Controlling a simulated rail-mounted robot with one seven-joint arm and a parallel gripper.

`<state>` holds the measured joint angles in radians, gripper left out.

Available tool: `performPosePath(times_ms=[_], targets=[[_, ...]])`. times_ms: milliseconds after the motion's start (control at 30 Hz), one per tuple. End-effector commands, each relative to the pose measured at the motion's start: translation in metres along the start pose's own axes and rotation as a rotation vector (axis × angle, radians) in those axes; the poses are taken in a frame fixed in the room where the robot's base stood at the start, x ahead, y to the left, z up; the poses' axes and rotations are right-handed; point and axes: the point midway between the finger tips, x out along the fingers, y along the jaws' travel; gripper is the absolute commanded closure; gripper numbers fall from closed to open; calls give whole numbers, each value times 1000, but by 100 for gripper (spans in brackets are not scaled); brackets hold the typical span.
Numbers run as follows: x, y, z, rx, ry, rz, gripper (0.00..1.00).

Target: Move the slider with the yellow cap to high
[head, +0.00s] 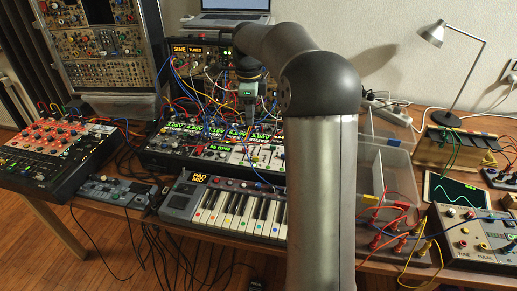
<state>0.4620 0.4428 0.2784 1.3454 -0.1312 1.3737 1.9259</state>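The mixer-like console (165,157) stands in the middle of the table, with a row of green-lit displays and pale slider strips on its right half. I cannot make out a yellow slider cap on it; the sliders are small, and cables and my arm cover part of the panel. My gripper (248,110) hangs above the right half of the console, pointing down. Its fingertips are too small and dark to show whether they are apart or closed, or whether they touch a slider.
A keyboard (232,211) lies in front of the console. A rack of patched modules (188,68) stands behind it. A red-panelled unit (50,140) is at left; a clear bin (388,165) and a knobbed box (470,238) are at right. Loose cables cross the console.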

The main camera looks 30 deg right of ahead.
Motion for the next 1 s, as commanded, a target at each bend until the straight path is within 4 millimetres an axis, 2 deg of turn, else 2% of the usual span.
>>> performPosePath(times_ms=[33, 100, 267, 367, 800, 1000], targets=[[1, -10, -4, 63, -7, 0, 65], [2, -17, -8, 120, -10, 3, 65], [13, -19, -9, 147, -11, 4, 65], [30, -19, -10, 146, -10, 5, 65], [124, -18, -8, 143, -11, 4, 65], [158, -18, -7, 143, -11, 3, 65]])
